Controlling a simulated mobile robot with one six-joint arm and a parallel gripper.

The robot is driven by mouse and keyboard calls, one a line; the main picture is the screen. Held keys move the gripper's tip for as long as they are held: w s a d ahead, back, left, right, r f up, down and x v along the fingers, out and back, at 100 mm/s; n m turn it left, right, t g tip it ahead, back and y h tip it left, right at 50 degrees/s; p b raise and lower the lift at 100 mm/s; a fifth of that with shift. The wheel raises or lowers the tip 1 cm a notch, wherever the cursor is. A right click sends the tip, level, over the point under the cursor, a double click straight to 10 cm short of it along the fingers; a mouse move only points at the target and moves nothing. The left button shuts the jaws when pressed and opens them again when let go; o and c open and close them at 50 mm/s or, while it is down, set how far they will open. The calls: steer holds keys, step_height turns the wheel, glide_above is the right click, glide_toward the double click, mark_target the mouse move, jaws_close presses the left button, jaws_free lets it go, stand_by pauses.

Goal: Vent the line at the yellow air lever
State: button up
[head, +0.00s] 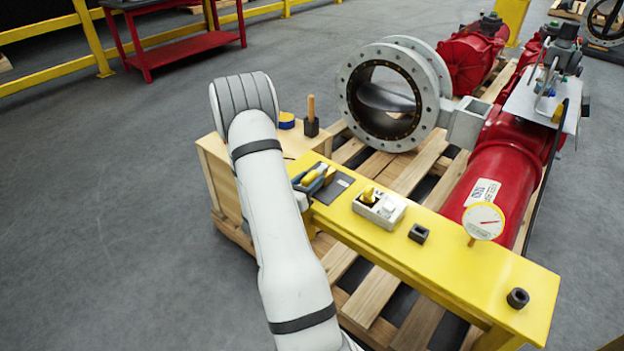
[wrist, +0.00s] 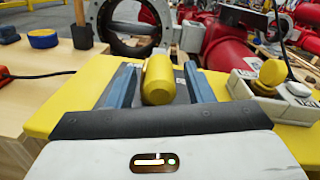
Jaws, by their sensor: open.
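My gripper (head: 313,181) is over the left part of the yellow bench. In the wrist view my gripper (wrist: 160,66) is open, with its two blue fingers on either side of a rounded yellow handle (wrist: 157,82). Narrow gaps show beside the handle, which stands over a dark grey plate (head: 334,190). A white block (head: 379,208) with a yellow knob (head: 368,194) is to the right of my gripper, and it also shows in the wrist view (wrist: 245,88). I cannot tell for certain which yellow part is the air lever. The handle's base is hidden by my gripper.
The yellow bench (head: 470,270) carries a small dark block (head: 418,233), a round gauge (head: 483,220) and a dark ring (head: 517,298). A grey flanged valve (head: 392,95) and red actuator (head: 495,180) lie behind on a pallet. A wooden box (head: 222,165) stands left.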

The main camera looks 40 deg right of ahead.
steer(key=shift+w+d, duration=0.15)
steer(key=shift+d, duration=0.8)
steer(key=shift+c, duration=0.2)
jaws_close()
